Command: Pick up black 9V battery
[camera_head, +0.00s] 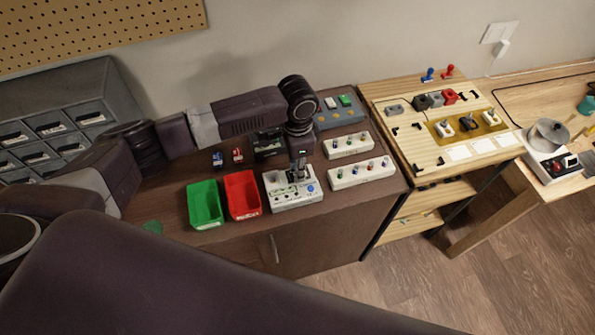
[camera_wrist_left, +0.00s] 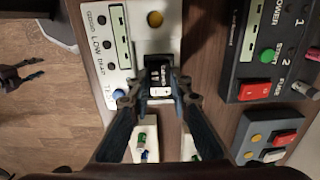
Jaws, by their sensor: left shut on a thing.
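The black 9V battery (camera_wrist_left: 158,75) shows in the left wrist view between the fingertips of my left gripper (camera_wrist_left: 158,92), over the slot end of a white tester panel. My left gripper (camera_head: 298,172) is shut on it; in the head view it points down over the white tester (camera_head: 292,201). The battery is mostly hidden by the fingers in the head view. Whether it touches the tester is hard to tell. A dark claw-like shape, likely my right gripper (camera_wrist_left: 38,68), is at the left edge of the wrist view, over the floor.
A green bin (camera_head: 204,222) and a red bin (camera_head: 243,211) stand left of the tester. White strips with small knobs (camera_head: 362,184) lie to the right. A black box (camera_head: 268,150) and a grey-blue unit (camera_head: 347,119) stand behind. A wooden bench (camera_head: 412,148) adjoins on the right.

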